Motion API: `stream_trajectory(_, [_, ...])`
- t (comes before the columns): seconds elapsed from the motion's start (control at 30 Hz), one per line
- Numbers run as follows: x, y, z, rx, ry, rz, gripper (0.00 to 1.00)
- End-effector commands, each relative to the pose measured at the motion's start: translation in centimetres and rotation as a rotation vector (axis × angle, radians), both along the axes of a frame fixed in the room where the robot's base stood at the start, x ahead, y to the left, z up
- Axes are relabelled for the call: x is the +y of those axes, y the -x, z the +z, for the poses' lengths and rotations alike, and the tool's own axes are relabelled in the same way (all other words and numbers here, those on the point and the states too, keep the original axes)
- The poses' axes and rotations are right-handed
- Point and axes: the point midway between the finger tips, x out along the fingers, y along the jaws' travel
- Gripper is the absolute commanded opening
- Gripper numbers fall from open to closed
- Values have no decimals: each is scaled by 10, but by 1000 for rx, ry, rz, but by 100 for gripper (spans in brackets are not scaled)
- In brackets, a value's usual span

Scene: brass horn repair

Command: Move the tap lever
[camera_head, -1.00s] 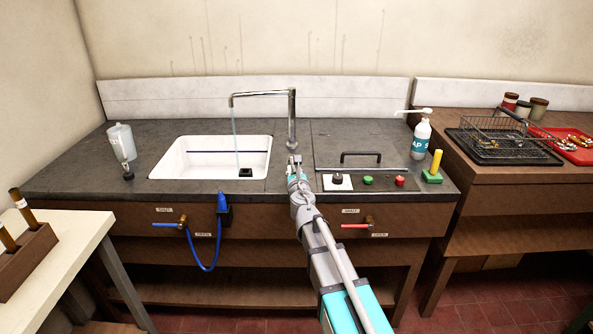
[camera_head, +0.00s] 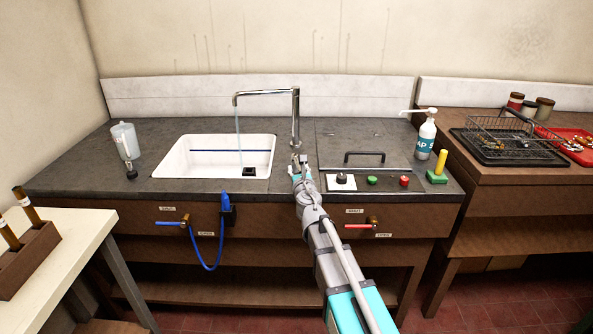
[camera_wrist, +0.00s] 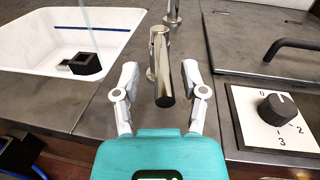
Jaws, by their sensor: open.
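In the wrist view the tap lever (camera_wrist: 162,85) is a short metal bar pointing towards me, in front of the tap's upright. My gripper (camera_head: 299,160) reaches over the counter to the front of the tap. In the wrist view my gripper (camera_wrist: 160,73) is open, with one finger on each side of the lever and a gap visible on both sides. The lever is hard to make out in the head view.
The white sink (camera_head: 170,158) lies to the left. A control panel with a black knob (camera_wrist: 279,108) and a lidded unit with a black handle (camera_head: 364,154) are close on the right. A soap bottle (camera_head: 425,138) stands farther right. Blue and red valve handles sit on the counter front.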

Motion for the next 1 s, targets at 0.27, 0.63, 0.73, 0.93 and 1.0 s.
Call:
stream_trajectory(0.27, [-2, 13, 0, 0, 0, 0, 55])
stream_trajectory(0.63, [-11, 67, 0, 0, 0, 1, 55])
stream_trajectory(0.73, [-13, 83, 0, 0, 0, 1, 55])
stream_trajectory(0.93, [-17, 107, 0, 1, 0, 1, 55])
stream_trajectory(1.0, [-18, 112, 0, 1, 0, 0, 55])
